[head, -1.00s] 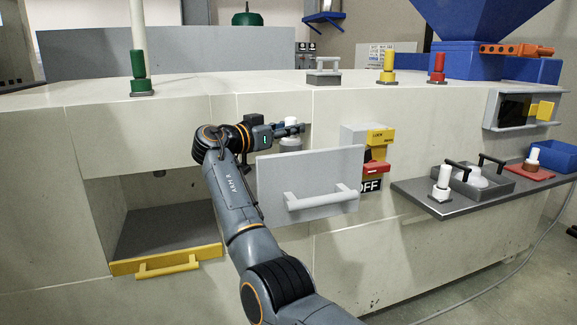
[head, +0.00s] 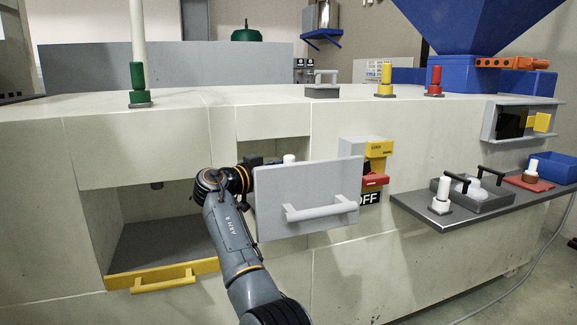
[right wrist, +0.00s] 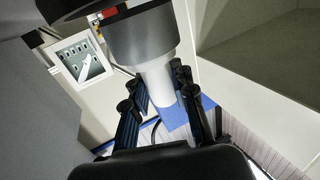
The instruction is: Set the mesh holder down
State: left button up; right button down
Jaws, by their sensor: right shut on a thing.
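The mesh holder shows in the right wrist view as a white stem (right wrist: 163,86) below a wide dark grey cylinder (right wrist: 150,38). My right gripper (right wrist: 154,88) is shut on the white stem. In the head view, a white top (head: 289,158) shows just above the grey door panel (head: 305,198), inside a recess in the machine front. The panel hides most of my right gripper and the rest of the holder there. I cannot tell whether the holder touches a surface below. My left gripper is not in view.
The grey panel with its handle stands in front of the recess. A yellow-edged open drawer (head: 165,275) is at lower left. The red and yellow switch (head: 374,180) is close on the right. A shelf (head: 405,202) farther right bears white-handled parts and a tray.

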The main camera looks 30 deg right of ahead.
jog(key=shift+f, duration=0.25)
jog(key=c, duration=1.1)
grip_release()
jog(key=shift+r, duration=0.3)
jog(key=shift+r+p, duration=0.5)
jog(key=s+a, duration=0.2)
jog(key=a, duration=1)
jog(key=shift+f, duration=0.2)
